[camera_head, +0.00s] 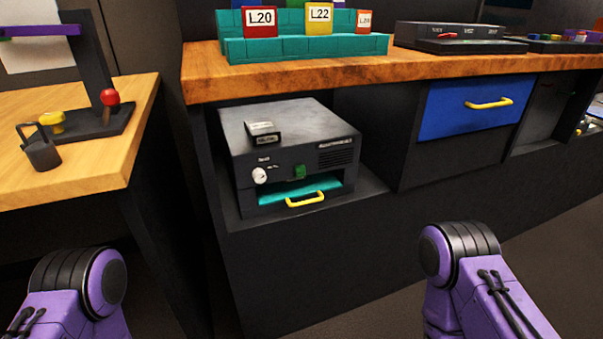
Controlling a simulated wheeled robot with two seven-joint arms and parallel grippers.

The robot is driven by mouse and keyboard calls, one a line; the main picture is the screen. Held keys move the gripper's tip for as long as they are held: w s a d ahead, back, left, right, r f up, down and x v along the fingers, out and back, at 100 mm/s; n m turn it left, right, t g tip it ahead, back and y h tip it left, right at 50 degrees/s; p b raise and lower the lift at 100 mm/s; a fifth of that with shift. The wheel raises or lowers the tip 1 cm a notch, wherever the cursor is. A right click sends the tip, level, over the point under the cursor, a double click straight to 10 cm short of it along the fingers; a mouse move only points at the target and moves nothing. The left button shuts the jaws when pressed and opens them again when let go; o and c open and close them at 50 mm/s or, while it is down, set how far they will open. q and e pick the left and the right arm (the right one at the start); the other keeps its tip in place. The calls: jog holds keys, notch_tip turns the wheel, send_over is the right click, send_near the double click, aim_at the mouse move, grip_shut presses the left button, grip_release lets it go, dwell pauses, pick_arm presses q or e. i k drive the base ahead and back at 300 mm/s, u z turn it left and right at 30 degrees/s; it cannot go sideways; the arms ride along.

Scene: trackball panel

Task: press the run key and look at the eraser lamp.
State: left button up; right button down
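A dark grey box-shaped device (290,150), which looks like the eraser, sits in an open cabinet bay under the wooden counter. Its front has a white round knob (260,175) at left and a green key (299,172) near the middle, which may be the run key. Below them is a teal drawer (290,189) with a yellow handle (305,199). A small dark labelled block (263,132) rests on its top. I cannot make out a lit lamp; the panel lettering is too small to read. Neither gripper is in view; only my purple arm parts show at the bottom.
A blue drawer (473,106) with a yellow handle is to the right. Teal racks with labelled cards (305,48) and dark panels (465,37) stand on the counter (420,67). A wooden table (100,165) at left bears a stand with a red knob (109,97).

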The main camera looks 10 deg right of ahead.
aim_at(299, 171)
jog(key=k, duration=1.35)
jog(key=u, duration=0.65)
jog(key=i, duration=1.35)
jog(key=z, duration=0.25)
